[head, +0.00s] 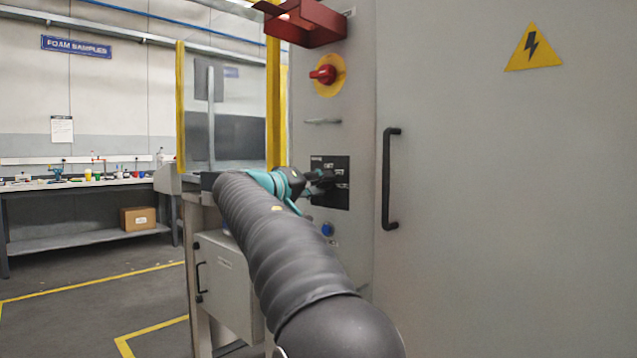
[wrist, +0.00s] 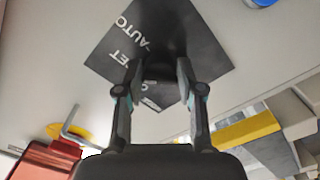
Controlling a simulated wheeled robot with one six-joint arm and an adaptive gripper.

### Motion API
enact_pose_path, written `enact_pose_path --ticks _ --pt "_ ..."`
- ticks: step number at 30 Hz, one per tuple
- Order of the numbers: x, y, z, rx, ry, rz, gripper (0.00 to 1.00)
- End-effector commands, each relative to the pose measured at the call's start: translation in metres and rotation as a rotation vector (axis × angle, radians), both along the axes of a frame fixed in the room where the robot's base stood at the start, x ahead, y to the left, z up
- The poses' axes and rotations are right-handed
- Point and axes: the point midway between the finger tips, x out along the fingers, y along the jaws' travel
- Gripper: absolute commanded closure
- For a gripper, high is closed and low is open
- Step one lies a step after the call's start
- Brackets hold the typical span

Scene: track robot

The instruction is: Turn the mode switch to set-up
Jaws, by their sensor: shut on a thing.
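The mode switch's black label plate (head: 341,196) is on the grey cabinet front, left of the door handle. In the wrist view the plate (wrist: 117,55) shows tilted, with white lettering that includes "AUTO" and part of another word. My gripper (head: 322,179) is at the plate, at the end of my outstretched arm. In the wrist view my gripper (wrist: 158,75) has its two fingers on either side of the dark switch knob, shut on it. The knob is dark against the black plate, and its pointing direction cannot be told.
A red rotary switch on a yellow disc (head: 325,75) and a red box-like cover (head: 306,22) are above the plate. A blue button (head: 327,229) is below. A black door handle (head: 389,178) sticks out at right. A yellow-framed guard (head: 180,105) stands at left.

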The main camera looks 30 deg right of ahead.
Motion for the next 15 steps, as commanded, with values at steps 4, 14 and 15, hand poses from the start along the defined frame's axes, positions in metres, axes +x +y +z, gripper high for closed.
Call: enact_pose_path --ticks 4,14,15 --pt "-0.0007 -0.0008 0.0004 -0.005 0.014 -0.003 0.97" --pt "-0.0007 -0.0008 0.0003 -0.006 0.015 -0.003 0.97" --pt "-0.0007 -0.0008 0.0003 -0.006 0.015 -0.003 0.60"
